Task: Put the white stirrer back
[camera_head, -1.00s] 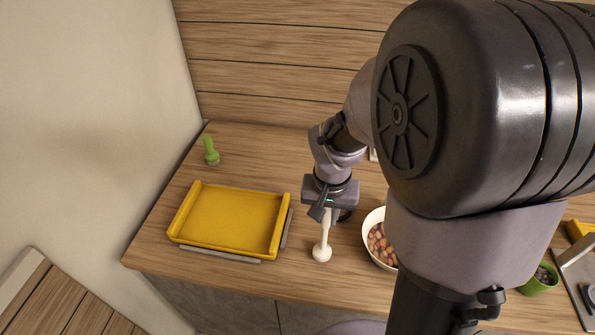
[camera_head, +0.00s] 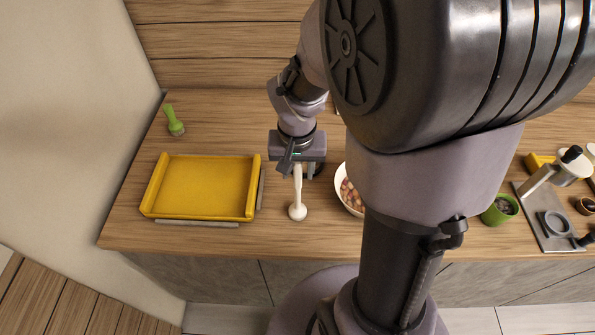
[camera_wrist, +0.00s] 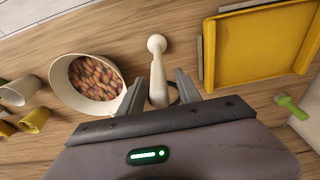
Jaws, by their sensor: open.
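The white stirrer (camera_head: 297,190) is a pale stick with a round knob at its lower end, near the front of the wooden counter, between the yellow tray and the white bowl. My gripper (camera_head: 297,166) is at its upper part. In the wrist view, the stirrer (camera_wrist: 158,75) runs between the two open fingers of my gripper (camera_wrist: 158,80), with its knob beyond the fingertips. A gap shows on both sides of the stick. Its upper end is hidden by my gripper. I cannot tell whether the knob touches the counter.
The yellow tray (camera_head: 205,187) lies left, and a green-handled brush (camera_head: 175,124) is behind it. A white bowl of small brownish pieces (camera_wrist: 92,78) stands close beside my gripper. A green pot (camera_head: 499,210) and a metal stand (camera_head: 546,218) are at the right.

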